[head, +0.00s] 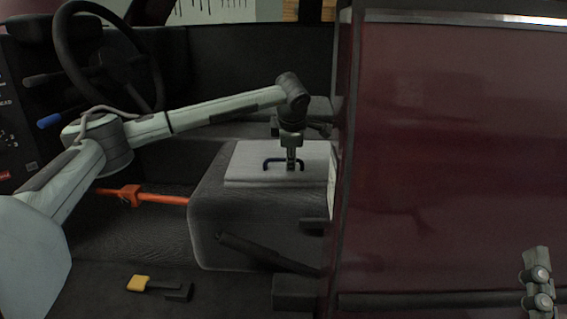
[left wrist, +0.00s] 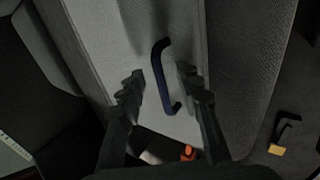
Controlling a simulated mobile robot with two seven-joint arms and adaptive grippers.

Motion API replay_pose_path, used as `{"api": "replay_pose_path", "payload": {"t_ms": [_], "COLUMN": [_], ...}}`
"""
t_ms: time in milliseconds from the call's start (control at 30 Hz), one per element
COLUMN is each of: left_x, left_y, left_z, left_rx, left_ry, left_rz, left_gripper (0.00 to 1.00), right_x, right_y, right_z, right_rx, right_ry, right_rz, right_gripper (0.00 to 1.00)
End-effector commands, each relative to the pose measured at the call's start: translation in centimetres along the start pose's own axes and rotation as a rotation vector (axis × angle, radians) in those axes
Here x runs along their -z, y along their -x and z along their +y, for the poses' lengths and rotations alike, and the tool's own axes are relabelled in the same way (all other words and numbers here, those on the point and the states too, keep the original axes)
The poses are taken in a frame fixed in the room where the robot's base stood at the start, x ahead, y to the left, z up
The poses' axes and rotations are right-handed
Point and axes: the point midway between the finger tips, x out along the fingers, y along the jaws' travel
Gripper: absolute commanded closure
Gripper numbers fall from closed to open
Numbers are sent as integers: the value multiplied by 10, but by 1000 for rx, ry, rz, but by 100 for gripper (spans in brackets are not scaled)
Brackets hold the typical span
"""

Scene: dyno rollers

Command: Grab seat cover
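The seat cover (head: 240,165) is a pale flat panel with a dark blue handle (head: 270,166), lying on the dark grey seat. My left gripper (head: 291,164) points down at the handle from above. In the left wrist view the left gripper (left wrist: 164,80) is open, with one finger on each side of the blue handle (left wrist: 161,75). A clear gap shows beside the handle, and the pale cover (left wrist: 110,35) lies beneath. My right gripper (head: 539,285) shows only in part at the lower right of the head view; its fingers cannot be made out clearly.
A dark red door panel (head: 450,150) fills the right side. The steering wheel (head: 108,55) stands at the upper left. An orange bar (head: 150,197) crosses the footwell, and a yellow-and-black lever (head: 140,283) sits low in front of the seat.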

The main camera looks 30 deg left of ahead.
Motion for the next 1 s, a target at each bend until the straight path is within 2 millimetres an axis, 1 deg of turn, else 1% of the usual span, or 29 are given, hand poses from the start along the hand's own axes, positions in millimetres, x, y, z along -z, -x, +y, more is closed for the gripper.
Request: {"api": "replay_pose_path", "payload": {"t_ms": [33,67,300,333,1000], "left_x": [0,0,0,0,0], "left_y": [0,0,1,1,3], "left_z": [0,0,0,0,2], "left_rx": [0,0,0,0,-3], "left_ry": [0,0,1,1,2], "left_rz": [0,0,0,0,-1], "left_gripper": [66,68,98,100,100], "right_x": [0,0,-1,-1,0], "right_y": [0,0,0,0,0], "right_z": [0,0,0,0,0], "right_rx": [0,0,0,0,0], "right_ry": [0,0,0,0,0], "right_rz": [0,0,-2,-2,-4], "right_gripper": [60,60,60,60,60]}}
